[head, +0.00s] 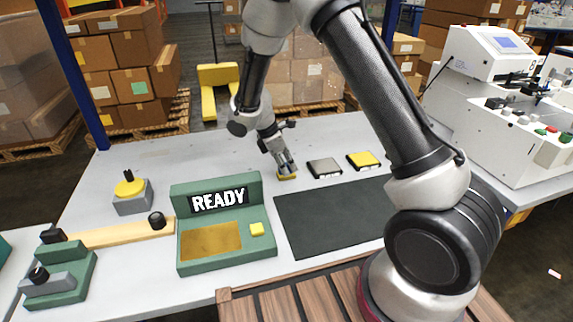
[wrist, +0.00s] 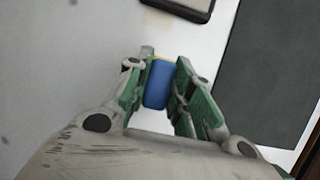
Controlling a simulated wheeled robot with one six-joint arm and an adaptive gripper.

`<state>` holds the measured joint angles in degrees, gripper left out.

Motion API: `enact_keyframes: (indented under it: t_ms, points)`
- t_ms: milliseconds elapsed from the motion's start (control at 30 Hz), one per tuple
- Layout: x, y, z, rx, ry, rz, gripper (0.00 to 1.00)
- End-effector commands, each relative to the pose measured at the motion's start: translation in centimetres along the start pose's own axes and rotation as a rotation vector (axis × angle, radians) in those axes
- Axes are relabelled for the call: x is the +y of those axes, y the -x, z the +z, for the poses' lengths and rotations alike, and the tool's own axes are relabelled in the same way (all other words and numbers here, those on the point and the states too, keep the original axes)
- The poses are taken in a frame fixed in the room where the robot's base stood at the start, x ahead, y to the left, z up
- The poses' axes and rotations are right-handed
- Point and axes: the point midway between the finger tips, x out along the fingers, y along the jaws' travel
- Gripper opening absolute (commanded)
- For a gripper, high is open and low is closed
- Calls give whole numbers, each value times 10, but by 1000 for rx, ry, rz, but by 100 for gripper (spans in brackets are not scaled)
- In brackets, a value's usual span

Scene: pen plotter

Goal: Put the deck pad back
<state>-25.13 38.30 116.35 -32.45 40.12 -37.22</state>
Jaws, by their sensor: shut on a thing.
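My gripper (head: 285,165) is shut on a small pad (head: 287,177) near the back of the table, left of two flat blocks. The pad shows yellow in the head view. In the wrist view, the pad (wrist: 158,84) shows a blue face with a yellow edge between the green fingers of my gripper (wrist: 160,88). The fingers cover its sides. I cannot tell whether it touches the table. A grey-topped block (head: 324,168) and a yellow-topped block (head: 364,160), both with dark bases, lie to its right. A dark mat (head: 325,220) lies in front.
A green console (head: 217,225) reading READY stands front left, with a gold panel and a yellow button. A wooden bar (head: 110,236), a yellow knob on a grey box (head: 131,190) and a green lever unit (head: 60,275) are further left. White machines (head: 500,120) stand at right.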

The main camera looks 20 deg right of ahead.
Motion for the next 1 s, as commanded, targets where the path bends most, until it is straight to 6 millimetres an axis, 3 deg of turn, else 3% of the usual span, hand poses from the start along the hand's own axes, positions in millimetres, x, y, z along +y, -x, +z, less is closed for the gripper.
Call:
enact_keyframes:
  t_ms: [300,333,433,767,867,1000]
  points:
    - [0,-2,-1,1,-1,1,4]
    - [1,-2,-1,1,-1,2,28]
    - [0,-2,-1,1,-1,1,44]
    - [1,1,0,1,-2,2,44]
    - [1,10,0,2,-2,4,44]
    - [2,38,0,3,-3,6,44]
